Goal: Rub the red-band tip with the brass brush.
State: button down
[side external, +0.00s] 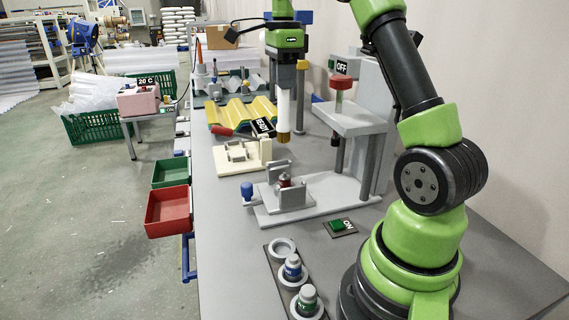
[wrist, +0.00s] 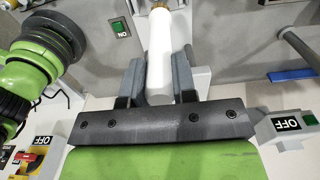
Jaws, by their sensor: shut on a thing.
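My gripper (side external: 287,92) is shut on the white handle of the brass brush (side external: 283,113), which points down. The brush's brass bristles (side external: 284,138) are in the air above the grey vise. The red-band tip (side external: 284,181) sits upright between the jaws of the grey vise (side external: 296,196), below the bristles and apart from them; the jaws hide its lower part. In the wrist view the white handle (wrist: 159,60) lies between my two dark fingers, and its far end runs to the top edge.
A rack (side external: 273,247) with an empty ring and blue-band and green-band tips (side external: 292,268) stands in front. A grey press (side external: 352,118) with a red knob rises close right of the brush. A cream fixture (side external: 243,157) with a red handle stands left. Red and green bins (side external: 168,211) hang at the bench edge.

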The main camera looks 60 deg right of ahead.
aim_at(283, 113)
jog(key=shift+f, duration=0.1)
jog(key=shift+f, duration=3.55)
jog(key=shift+s+a+f, duration=0.15)
jog(key=shift+a+f, duration=0.05)
jog(key=shift+f, duration=0.1)
jog(key=shift+w+d+f, duration=0.1)
jog(key=shift+w+d, duration=0.1)
jog(key=shift+d, duration=0.05)
notch_tip(283, 113, up, 8)
jog(key=shift+f, duration=0.1)
